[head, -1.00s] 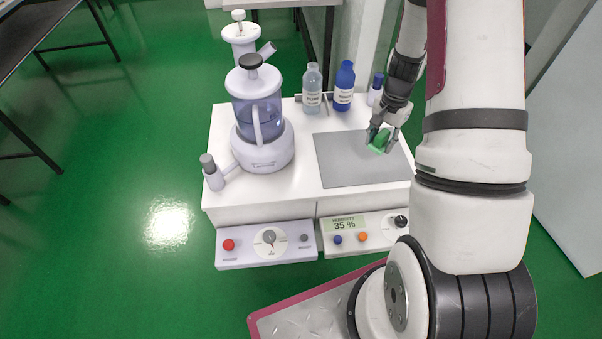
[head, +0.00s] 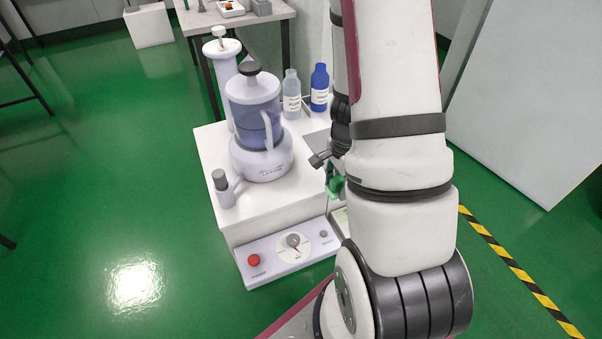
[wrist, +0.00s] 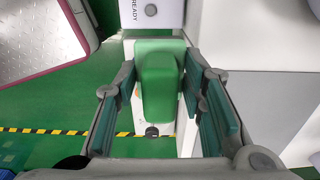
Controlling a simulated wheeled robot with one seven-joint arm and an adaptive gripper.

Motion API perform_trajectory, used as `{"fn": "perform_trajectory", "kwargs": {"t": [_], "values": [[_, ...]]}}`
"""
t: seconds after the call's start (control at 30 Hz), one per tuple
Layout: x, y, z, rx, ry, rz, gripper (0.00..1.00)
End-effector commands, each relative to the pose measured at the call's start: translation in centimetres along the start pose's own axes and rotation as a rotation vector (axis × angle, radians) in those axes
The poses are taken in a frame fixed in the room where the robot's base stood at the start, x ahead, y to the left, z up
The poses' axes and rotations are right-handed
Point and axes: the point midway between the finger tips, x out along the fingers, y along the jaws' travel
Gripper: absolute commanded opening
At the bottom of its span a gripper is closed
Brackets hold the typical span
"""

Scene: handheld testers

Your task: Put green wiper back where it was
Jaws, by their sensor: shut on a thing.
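The green wiper (wrist: 158,85) is a rounded green block between the two fingers of my gripper (wrist: 160,102), which is shut on it. In the head view my gripper (head: 331,176) and a bit of the green wiper (head: 336,187) show just left of my arm, by the front part of the white table. My arm hides the rest of them. The wiper appears held clear of the tabletop.
A white table (head: 215,155) bears a blender-like device (head: 262,160), a clear bottle (head: 291,100) and a blue bottle (head: 319,90). A control panel (head: 275,262) is at its front. A grey mat (head: 316,142) is mostly hidden. A second table (head: 275,12) stands behind.

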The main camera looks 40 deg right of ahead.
Motion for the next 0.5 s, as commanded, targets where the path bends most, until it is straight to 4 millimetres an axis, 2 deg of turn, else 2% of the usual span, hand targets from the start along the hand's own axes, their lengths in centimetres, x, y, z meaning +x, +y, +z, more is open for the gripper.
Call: {"fn": "perform_trajectory", "kwargs": {"t": [0.03,0.3,0.5], "values": [[0.2,-1.4,0.5,-0.009,0.001,-0.001,0.06],[0.9,-7.6,2.3,-0.008,0.002,-0.001,0.06],[1.1,-10.7,3.1,-0.004,0.001,0.0,0.06]]}}
